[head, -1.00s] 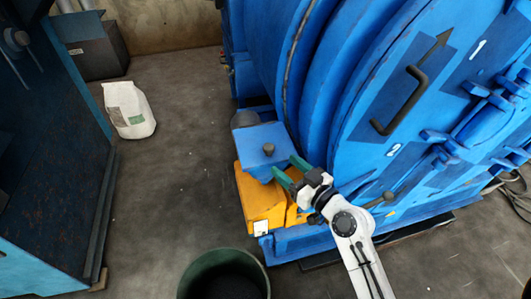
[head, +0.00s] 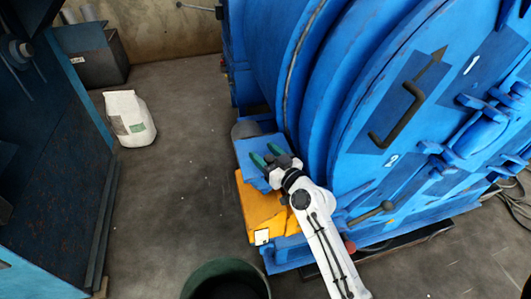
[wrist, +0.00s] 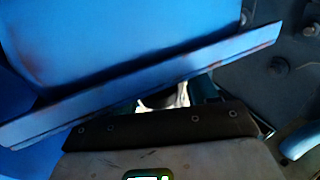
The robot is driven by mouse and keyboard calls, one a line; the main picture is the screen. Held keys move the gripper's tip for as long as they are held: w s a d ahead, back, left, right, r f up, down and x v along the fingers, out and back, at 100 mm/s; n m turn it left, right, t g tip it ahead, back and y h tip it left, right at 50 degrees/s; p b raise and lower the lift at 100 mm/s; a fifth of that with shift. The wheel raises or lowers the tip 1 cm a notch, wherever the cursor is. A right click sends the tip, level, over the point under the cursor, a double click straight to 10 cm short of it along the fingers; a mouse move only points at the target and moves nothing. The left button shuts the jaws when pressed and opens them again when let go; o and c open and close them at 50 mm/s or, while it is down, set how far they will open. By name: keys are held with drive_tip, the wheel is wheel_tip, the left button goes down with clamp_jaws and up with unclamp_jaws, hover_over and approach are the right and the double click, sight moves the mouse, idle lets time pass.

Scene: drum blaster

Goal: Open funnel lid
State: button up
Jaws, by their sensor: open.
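The funnel lid (head: 250,147) is a blue square plate over the yellow funnel base (head: 258,205), beside the big blue drum. My gripper (head: 266,154) has green fingers, spread open, and is over the lid. The dark knob on the lid is not visible now; my gripper covers that area. I cannot tell whether the fingers touch the lid or knob. The wrist view shows a blue panel with a straight worn edge (wrist: 150,82), close to the dark gripper body (wrist: 160,125); I cannot tell for sure whether it is the lid.
The blue drum blaster (head: 350,100) with its handles stands right of the funnel. A dark green bin (head: 225,265) stands in front. A white bag (head: 130,118) sits on the floor at left, near a blue machine (head: 50,190). The floor between is clear.

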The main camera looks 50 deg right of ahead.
drive_tip(key=shift+r, duration=0.1)
clamp_jaws()
idle(0.4)
